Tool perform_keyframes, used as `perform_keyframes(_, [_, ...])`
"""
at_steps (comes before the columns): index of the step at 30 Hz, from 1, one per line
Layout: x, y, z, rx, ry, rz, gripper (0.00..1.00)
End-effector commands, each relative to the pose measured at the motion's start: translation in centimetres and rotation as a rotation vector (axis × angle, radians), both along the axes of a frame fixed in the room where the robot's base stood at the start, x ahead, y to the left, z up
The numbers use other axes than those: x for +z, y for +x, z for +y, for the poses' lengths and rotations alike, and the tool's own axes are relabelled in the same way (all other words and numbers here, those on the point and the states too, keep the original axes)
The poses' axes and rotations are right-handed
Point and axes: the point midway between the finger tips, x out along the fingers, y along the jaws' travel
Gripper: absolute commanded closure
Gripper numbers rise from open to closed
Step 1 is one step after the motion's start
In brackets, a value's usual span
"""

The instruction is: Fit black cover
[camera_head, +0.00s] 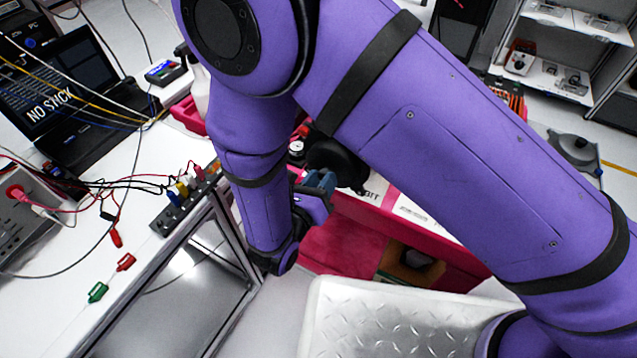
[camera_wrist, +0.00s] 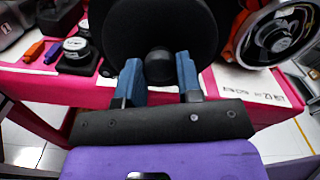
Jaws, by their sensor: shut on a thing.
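My gripper (camera_wrist: 159,68) has two blue fingers, shut on the small round knob of the black cover (camera_wrist: 150,22). The cover is a large dark disc that fills the top middle of the wrist view, just beyond the fingertips. In the head view the black cover (camera_head: 343,160) shows partly, behind my purple arm, with my gripper (camera_head: 320,182) beside it. A round silver metal part with an orange housing (camera_wrist: 277,36) stands right of the cover in the wrist view. The cover hides what lies directly behind it.
A pink-red bench (camera_head: 345,212) carries printed sheets and small tools. A dial gauge (camera_wrist: 77,46) sits left of the cover. A white table (camera_head: 60,285) with a laptop, wires and clips is at the left. A metal tread plate (camera_head: 400,320) is in front.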

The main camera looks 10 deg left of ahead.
Motion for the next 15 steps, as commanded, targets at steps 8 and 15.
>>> perform_keyframes(8, [0.0, 1.6, -0.6, -0.001, 0.0, 0.0, 0.97])
perform_keyframes(15, [0.0, 2.9, -1.0, -0.001, 0.0, -0.001, 0.97])
